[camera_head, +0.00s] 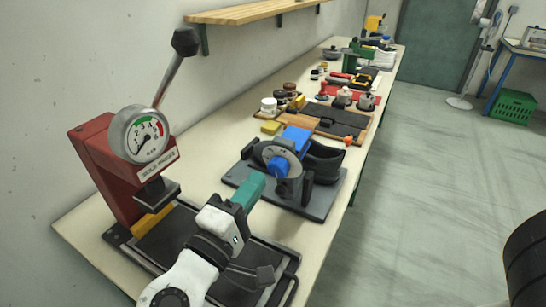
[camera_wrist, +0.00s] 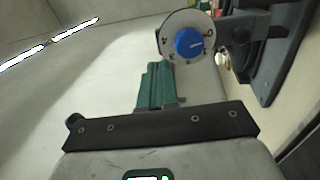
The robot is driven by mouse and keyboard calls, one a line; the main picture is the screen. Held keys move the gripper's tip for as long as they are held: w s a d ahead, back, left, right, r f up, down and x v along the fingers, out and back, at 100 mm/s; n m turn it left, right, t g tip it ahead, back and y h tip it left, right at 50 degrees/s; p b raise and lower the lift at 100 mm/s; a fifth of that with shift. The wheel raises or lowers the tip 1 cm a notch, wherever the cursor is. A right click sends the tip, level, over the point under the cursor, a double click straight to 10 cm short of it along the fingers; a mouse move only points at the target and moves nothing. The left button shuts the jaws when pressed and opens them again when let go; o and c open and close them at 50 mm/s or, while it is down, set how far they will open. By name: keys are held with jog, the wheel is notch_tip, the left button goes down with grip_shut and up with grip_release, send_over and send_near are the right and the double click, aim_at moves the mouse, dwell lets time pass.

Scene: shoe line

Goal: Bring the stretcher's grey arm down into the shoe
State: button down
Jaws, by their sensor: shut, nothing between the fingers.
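The stretcher stands on a grey base plate (camera_head: 323,205) on the bench. It has a round dial with a blue knob (camera_head: 279,167) facing my gripper, and a blue block (camera_head: 297,137) behind it. A dark shoe (camera_head: 325,158) sits on its right side. A grey arm part (camera_head: 294,190) is beside the dial; whether it reaches into the shoe I cannot tell. My gripper (camera_head: 258,180) has teal fingers, shut and empty, just in front of the dial. In the wrist view the fingers (camera_wrist: 155,70) are just below and left of the blue knob (camera_wrist: 188,43).
A red sole press (camera_head: 105,165) with gauge and raised lever stands at the left. A dark tray (camera_head: 165,242) lies beneath my arm. Further back the bench holds a dark board (camera_head: 340,122), jars and tools. The floor at right is open.

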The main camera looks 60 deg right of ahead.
aim_at(281, 147)
jog(key=d, duration=0.2)
jog(key=d+r, duration=0.1)
jog(key=d, duration=0.4)
jog(key=shift+w+d+r, duration=0.1)
jog(key=shift+d+r, duration=0.05)
jog(key=shift+r, duration=0.1)
